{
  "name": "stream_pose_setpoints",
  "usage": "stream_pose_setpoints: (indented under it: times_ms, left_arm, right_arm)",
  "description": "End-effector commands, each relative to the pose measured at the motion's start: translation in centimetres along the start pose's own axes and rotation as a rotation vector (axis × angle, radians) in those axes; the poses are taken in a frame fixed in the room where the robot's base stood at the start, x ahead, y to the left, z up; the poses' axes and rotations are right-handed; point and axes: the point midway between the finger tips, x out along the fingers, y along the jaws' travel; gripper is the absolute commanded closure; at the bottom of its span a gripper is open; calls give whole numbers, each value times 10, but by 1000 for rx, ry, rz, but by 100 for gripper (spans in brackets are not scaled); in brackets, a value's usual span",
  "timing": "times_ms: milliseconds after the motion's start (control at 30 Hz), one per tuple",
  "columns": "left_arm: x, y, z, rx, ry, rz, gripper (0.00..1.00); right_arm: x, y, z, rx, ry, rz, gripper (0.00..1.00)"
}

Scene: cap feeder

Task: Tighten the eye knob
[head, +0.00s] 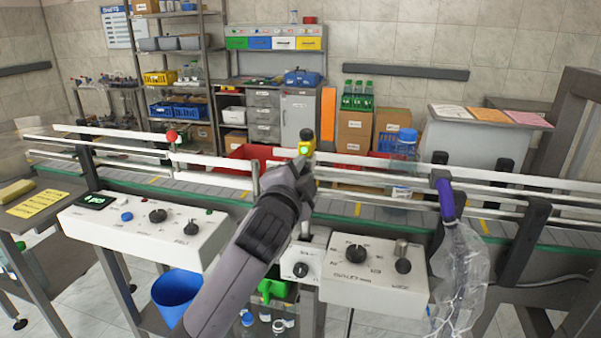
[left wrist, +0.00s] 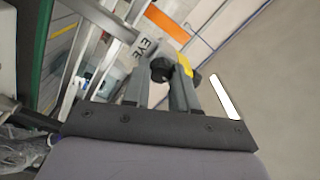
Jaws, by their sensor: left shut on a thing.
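The yellow eye sensor (head: 306,149) with a lit green spot and a black top stands above the conveyor rail in the head view. In the left wrist view, the dark eye knob (left wrist: 160,69) sits beside a grey bracket marked EYE (left wrist: 146,45). The sensor's yellow body (left wrist: 185,65) shows partly behind a finger there. My left gripper (head: 302,171) reaches up to the sensor from below. In the left wrist view, my left gripper (left wrist: 159,84) has its two fingers on either side of the knob, shut on it. The arm hides part of the bracket in the head view. My right gripper is not in view.
A white control box (head: 150,228) is left of my arm and another (head: 375,280) is right. A clear plastic bag (head: 460,280) hangs at the right. A bottle (head: 404,165) stands on the belt.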

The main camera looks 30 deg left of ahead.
Motion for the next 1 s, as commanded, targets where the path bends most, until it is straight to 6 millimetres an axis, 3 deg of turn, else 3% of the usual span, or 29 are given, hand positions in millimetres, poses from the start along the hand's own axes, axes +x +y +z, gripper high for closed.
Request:
stream_pose_setpoints:
  times_ms: [33,100,467,1000]
  left_arm:
    - [0,1,0,-2,0,2,70]
    - [0,1,0,-2,0,2,47]
    - [-2,1,0,0,0,1,47]
    - [-64,1,0,-1,2,1,47]
  right_arm:
    - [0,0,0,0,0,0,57]
    - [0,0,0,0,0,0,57]
    - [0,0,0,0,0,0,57]
    - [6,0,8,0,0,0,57]
